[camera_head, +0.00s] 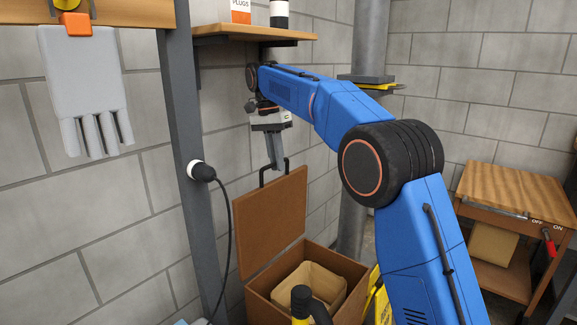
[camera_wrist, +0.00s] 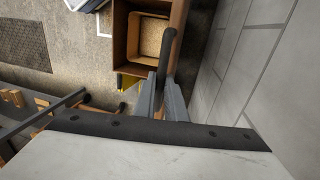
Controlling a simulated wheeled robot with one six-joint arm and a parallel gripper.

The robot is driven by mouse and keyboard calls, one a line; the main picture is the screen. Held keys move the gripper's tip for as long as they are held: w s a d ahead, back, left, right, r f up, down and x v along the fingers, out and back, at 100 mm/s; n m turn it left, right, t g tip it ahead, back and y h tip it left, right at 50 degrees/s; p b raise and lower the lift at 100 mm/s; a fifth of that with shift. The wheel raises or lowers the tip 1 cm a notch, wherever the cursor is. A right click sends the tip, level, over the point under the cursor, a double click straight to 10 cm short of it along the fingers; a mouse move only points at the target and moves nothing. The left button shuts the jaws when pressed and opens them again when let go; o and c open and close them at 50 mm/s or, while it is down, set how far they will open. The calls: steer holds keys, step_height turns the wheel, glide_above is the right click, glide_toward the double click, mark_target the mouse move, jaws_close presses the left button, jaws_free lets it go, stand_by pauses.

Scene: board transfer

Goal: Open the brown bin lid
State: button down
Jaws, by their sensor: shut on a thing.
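The brown bin (camera_head: 345,268) stands on the floor against the block wall in the head view. Its brown lid (camera_head: 270,225) is raised, standing steeply tilted at the bin's back left side. A black handle (camera_head: 263,177) sits on the lid's upper edge. My gripper (camera_head: 275,168) is shut on this handle. In the wrist view the gripper (camera_wrist: 170,112) closes around the dark handle bar (camera_wrist: 168,50), and the open bin (camera_wrist: 128,65) shows below. A lighter tan box (camera_head: 318,280) is inside the bin.
A wooden shelf (camera_head: 255,33) with containers is above my gripper. A grey post (camera_head: 190,130) with a black cable stands left. A grey glove (camera_head: 88,90) hangs at upper left. A wooden-topped cart (camera_head: 515,190) stands right. A yellow-and-black item (camera_head: 301,303) is before the bin.

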steer(key=shift+w+a+f, duration=0.15)
steer(key=shift+w+a, duration=0.3)
steer(key=shift+a, duration=0.1)
steer(key=shift+w+a+f, duration=0.15)
steer(key=shift+w+a, duration=0.25)
steer(key=shift+a, duration=0.15)
steer(key=c, duration=1.8)
jaws_free()
steer(key=shift+r, duration=0.1)
steer(key=shift+d, duration=0.1)
